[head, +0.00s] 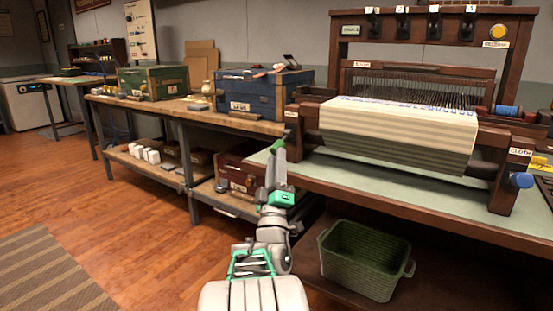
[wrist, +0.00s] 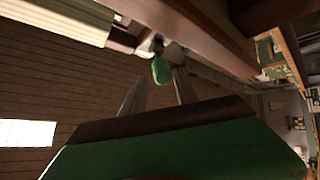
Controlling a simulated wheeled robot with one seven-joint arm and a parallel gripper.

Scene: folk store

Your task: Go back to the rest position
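My arm reaches forward from the bottom middle of the head view. My gripper (head: 279,166) is at its end, close to the left front corner of the loom. In the wrist view its two fingers (wrist: 159,80) stand apart, with empty space between them. A green knob (wrist: 161,70) at the loom's left side shows just beyond the fingertips. The same knob (head: 279,144) appears above my gripper in the head view. I cannot tell whether the fingertips touch it.
The loom (head: 400,125) with striped cloth stands on a green-topped table (head: 400,196) at right. A green basket (head: 362,260) sits on the shelf below. A workbench (head: 225,118) with blue (head: 250,92) and green (head: 150,82) chests runs left. The wooden floor at left is open.

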